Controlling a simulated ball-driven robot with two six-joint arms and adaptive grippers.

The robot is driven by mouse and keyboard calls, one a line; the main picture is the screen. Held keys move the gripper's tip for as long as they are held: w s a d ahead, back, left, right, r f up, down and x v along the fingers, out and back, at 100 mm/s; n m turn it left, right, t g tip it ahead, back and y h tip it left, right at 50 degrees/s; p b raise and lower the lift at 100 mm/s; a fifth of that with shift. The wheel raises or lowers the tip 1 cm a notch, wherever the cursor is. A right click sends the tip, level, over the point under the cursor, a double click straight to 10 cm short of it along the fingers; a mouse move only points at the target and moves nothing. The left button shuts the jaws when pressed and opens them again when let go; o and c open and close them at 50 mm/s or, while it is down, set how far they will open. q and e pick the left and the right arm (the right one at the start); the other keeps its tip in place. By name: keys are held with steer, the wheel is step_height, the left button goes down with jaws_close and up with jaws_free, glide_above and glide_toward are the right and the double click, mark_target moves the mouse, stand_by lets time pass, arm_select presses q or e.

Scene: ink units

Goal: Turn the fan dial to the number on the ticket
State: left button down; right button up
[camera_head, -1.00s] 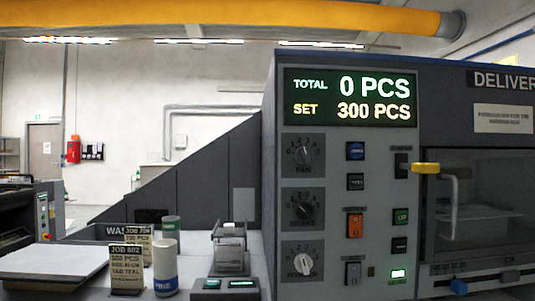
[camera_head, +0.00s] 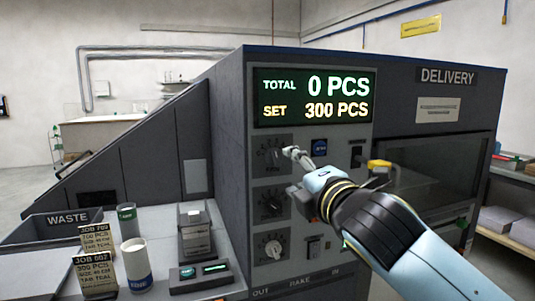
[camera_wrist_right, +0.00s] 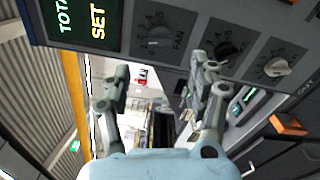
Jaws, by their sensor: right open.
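The fan dial (camera_head: 270,156) is the top dark knob of three on the machine's front, below the display; its pointer is too small to read. In the right wrist view the fan dial (camera_wrist_right: 158,37), with its FAN label, lies beyond the fingertips. My right gripper (camera_head: 292,153) is in front of the panel beside this dial. The right wrist view shows its two fingers (camera_wrist_right: 161,68) spread apart with nothing between them.
The display (camera_head: 315,97) reads TOTAL 0 PCS, SET 300 PCS. A middle dial (camera_head: 270,204) and a white-knobbed lower dial (camera_head: 270,247) sit below. Buttons and a yellow-topped handle (camera_head: 380,164) are to the right. A white cup (camera_head: 136,263) stands near the tickets.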

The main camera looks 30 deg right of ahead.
mark_target(276, 160)
steer(key=p+x, duration=0.2)
steer(key=x, duration=0.8)
steer(key=shift+w+a+f, duration=0.1)
steer(key=shift+w+a, duration=0.05)
steer(key=shift+a, duration=0.05)
steer(key=c, duration=1.2)
